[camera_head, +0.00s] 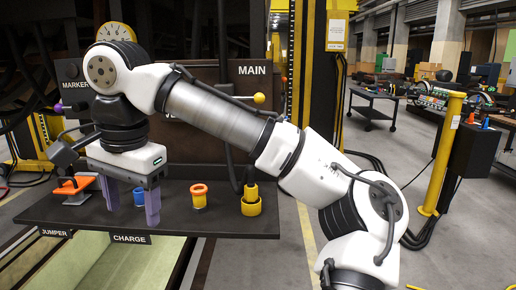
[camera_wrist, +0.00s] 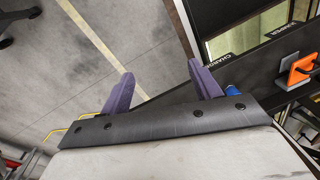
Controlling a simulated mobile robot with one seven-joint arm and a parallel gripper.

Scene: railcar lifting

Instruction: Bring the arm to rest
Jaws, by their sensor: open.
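My gripper (camera_head: 132,204) hangs from my white arm above the left part of a dark shelf (camera_head: 222,222), fingers pointing down. Its two purple fingers are apart with nothing held between them. In the wrist view my gripper (camera_wrist: 162,92) also shows open, with grey floor seen past the fingers. A blue cylindrical piece (camera_head: 139,196) shows between and behind the fingers in the head view. In the wrist view the blue piece (camera_wrist: 232,87) is partly hidden behind the right finger. I cannot tell whether a finger touches the shelf.
An orange piece (camera_head: 74,185) is left of my gripper, at the JUMPER label. An orange-rimmed yellow cup (camera_head: 198,197) and a larger yellow socket (camera_head: 251,205) stand to the right. A panel marked MAIN is behind. A yellow post (camera_head: 443,150) and a cart (camera_head: 372,100) are at right.

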